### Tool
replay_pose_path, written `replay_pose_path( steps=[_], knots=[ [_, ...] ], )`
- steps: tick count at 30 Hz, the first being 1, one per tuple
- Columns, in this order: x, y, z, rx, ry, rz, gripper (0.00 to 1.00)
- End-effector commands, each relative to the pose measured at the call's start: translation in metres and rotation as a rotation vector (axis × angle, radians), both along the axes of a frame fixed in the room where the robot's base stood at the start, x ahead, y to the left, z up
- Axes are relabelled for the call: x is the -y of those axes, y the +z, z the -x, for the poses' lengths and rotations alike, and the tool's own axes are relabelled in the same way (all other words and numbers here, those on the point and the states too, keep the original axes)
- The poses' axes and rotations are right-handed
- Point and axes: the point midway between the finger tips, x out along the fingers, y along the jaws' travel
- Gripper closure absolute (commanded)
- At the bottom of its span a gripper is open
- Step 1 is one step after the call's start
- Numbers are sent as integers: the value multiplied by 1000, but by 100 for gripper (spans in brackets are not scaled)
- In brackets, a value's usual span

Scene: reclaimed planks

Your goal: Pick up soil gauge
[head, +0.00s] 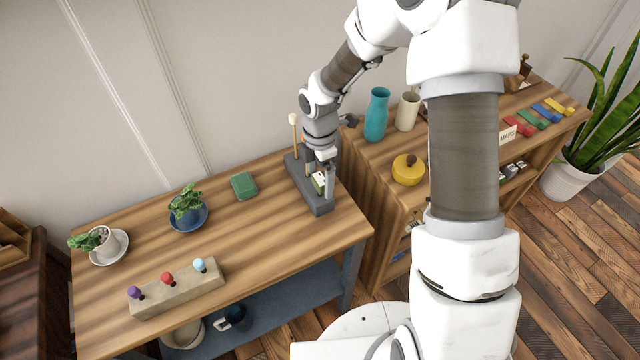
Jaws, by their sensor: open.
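A small upright white-and-green piece, which seems to be the soil gauge (318,184), stands in a dark grey holder (322,207) at the right end of the wooden bench. My gripper (320,181) points down over the holder, with its open fingers beside the gauge. The fingers and wrist hide part of the gauge, so I cannot tell whether they touch it.
A pale-headed wooden tool (294,122) stands in the holder's back end. A green box (243,185), potted plants (186,204) and a block with coloured knobs (178,289) share the bench. A teal vase (376,115) and yellow pot (408,170) stand right.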

Motion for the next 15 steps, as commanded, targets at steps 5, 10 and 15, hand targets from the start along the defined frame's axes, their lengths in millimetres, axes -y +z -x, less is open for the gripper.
replay_pose_path(
  steps=[5,10,15],
  knots=[
    [0,-12,0,0,0,0,5],
    [0,-11,0,1,0,0,12],
    [0,-11,0,1,0,0,43]
  ],
)
